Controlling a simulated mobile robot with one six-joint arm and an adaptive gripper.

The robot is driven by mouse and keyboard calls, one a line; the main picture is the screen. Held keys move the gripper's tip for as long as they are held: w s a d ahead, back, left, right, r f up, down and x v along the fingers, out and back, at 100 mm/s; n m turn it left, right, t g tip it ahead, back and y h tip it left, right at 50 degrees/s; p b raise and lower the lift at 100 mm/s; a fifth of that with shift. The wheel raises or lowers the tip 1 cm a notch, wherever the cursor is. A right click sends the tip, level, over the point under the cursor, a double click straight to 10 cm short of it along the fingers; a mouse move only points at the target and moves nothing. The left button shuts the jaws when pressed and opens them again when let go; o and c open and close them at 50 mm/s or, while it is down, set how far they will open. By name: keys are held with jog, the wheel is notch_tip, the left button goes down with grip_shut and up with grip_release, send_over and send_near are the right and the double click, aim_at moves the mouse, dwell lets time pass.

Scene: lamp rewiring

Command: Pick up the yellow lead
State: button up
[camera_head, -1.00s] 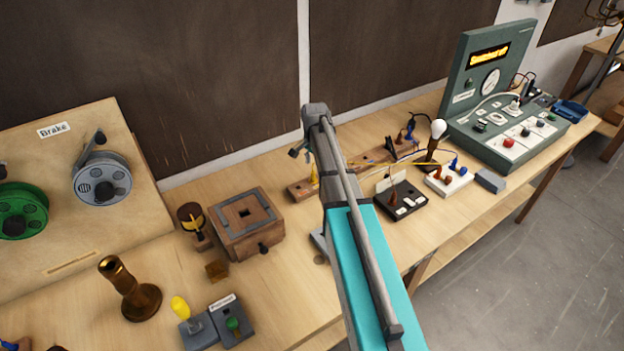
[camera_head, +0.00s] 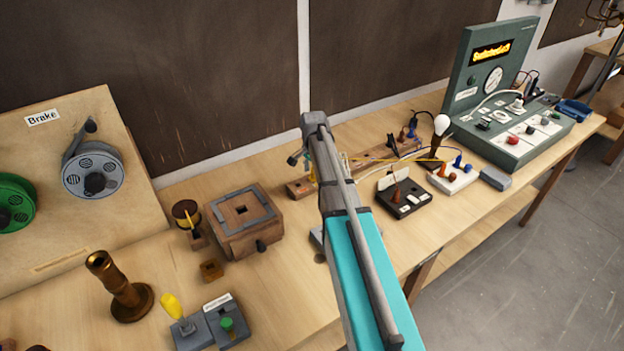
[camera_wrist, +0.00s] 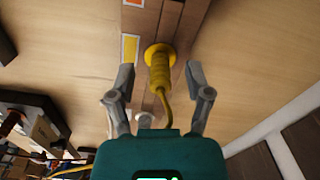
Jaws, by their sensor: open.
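The yellow lead's plug (camera_wrist: 159,72) has a ribbed grip and a round flange. It stands on a wooden strip (camera_wrist: 143,22) beside a yellow label, with its cord running down the wrist view. My gripper (camera_wrist: 159,67) is open, with one finger on each side of the plug. A gap shows on both sides.
A wooden box (camera_head: 240,222) stands left of my arm. A black switch base (camera_head: 403,198), a white terminal base (camera_head: 452,178) with a bulb behind it, and a green meter console (camera_head: 515,140) stand to the right. The front bench left of my arm has bare room.

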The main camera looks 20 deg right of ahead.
dwell(0.6)
grip_shut()
